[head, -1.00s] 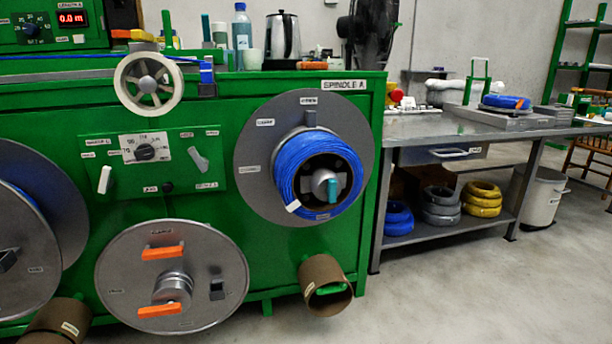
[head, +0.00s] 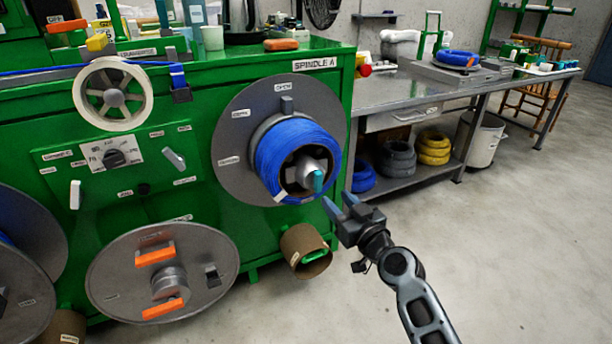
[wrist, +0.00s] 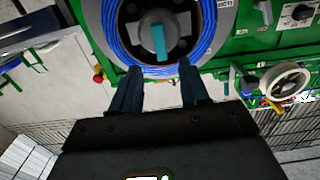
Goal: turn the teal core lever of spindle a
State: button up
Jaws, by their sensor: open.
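The teal core lever (head: 318,181) sticks out from the grey hub at the middle of spindle A. A coil of blue cable (head: 275,158) is wound around the hub, in front of the grey spindle disc (head: 233,132). My gripper (head: 338,204) is just right of and a little below the lever, apart from it, with its fingers open and empty. In the wrist view the lever (wrist: 158,40) lies ahead, across the gap between my two spread fingers (wrist: 158,82). Neither finger touches the lever there.
Below the spindle a brown cardboard tube (head: 300,242) sticks out of the green cabinet. A round flange with orange handles (head: 155,255) is at lower left. A steel workbench (head: 400,100) stands to the right. The floor in front is clear.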

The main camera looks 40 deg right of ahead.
aim_at(320, 182)
jog(key=x, duration=0.8)
jog(key=shift+p, duration=0.35)
jog(key=shift+s, duration=0.1)
grip_shut()
